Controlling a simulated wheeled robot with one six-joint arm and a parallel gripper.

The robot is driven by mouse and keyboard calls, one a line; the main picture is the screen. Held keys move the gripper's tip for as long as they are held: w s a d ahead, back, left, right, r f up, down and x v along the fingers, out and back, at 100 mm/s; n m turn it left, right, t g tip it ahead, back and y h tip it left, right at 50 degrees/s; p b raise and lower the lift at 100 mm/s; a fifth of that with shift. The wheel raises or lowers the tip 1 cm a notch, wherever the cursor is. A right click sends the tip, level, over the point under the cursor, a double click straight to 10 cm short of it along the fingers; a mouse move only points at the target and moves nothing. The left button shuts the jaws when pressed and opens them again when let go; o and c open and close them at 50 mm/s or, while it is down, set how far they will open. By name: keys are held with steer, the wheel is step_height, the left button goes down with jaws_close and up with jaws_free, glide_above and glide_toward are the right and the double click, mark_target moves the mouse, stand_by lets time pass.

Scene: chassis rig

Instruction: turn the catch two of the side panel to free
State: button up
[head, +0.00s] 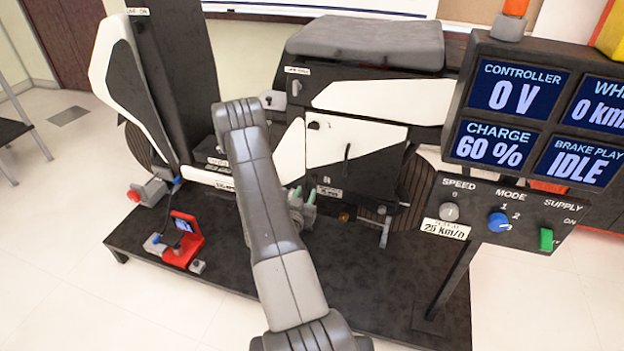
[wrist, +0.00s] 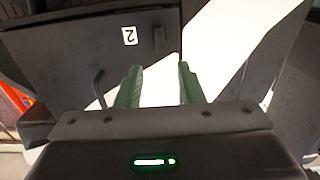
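The side panel (head: 372,172) is a dark and white cover on the vehicle's flank; its dark face also fills the upper left of the wrist view (wrist: 75,60). Catch two (wrist: 160,38) is a small dark bar beside a white label marked 2 (wrist: 129,36), roughly upright in the wrist view. My gripper (head: 303,196) is low in front of the panel in the head view, where I cannot make out the catch. In the wrist view my gripper (wrist: 159,82) has its green fingers apart with nothing between them; the catch is beyond their tips, apart from them.
A dark curved handle (head: 346,158) sticks out from the panel. A red stand with a small screen (head: 185,240) is on the platform (head: 220,285) at left. The display console (head: 545,125) and its control box (head: 500,215) stand at right. The platform's front is mostly bare.

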mark_target(313, 178)
steer(key=x, duration=0.8)
steer(key=shift+s, duration=0.1)
steer(key=shift+c, duration=0.4)
jaws_close()
